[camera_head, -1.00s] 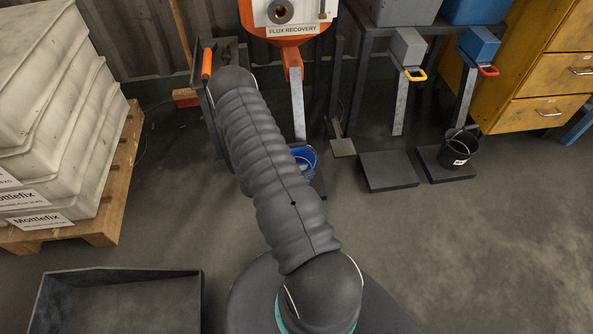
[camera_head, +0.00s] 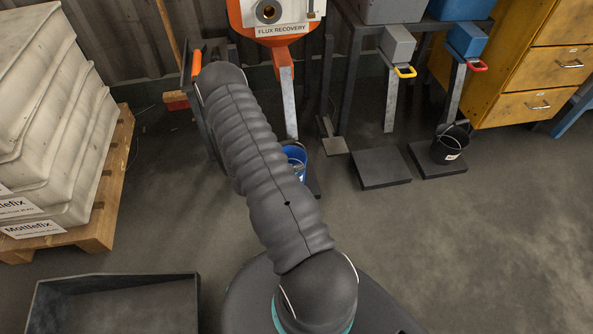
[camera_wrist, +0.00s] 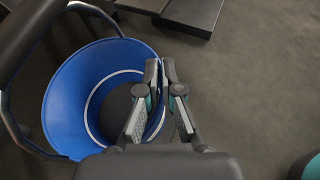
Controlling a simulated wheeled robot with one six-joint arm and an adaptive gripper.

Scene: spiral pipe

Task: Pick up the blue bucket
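The blue bucket (camera_head: 300,172) stands low under the orange flux recovery unit in the head view, partly hidden behind my arm. In the wrist view the blue bucket (camera_wrist: 66,95) fills the left half, seen from above into its opening. My gripper (camera_wrist: 160,76) is at its right rim. One finger is on the inside and the other on the outside, with the tips close together and the rim between them. The gripper looks closed on the rim. In the head view my gripper is hidden by the arm.
A flux recovery unit (camera_head: 277,28) hangs above the bucket. A dark bar (camera_wrist: 28,30) crosses the wrist view's upper left. A black bucket (camera_head: 450,146) stands on a plate at right. A pallet (camera_head: 105,205) with sacks is at left, a dark tray (camera_head: 115,305) in front. Floor at right is clear.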

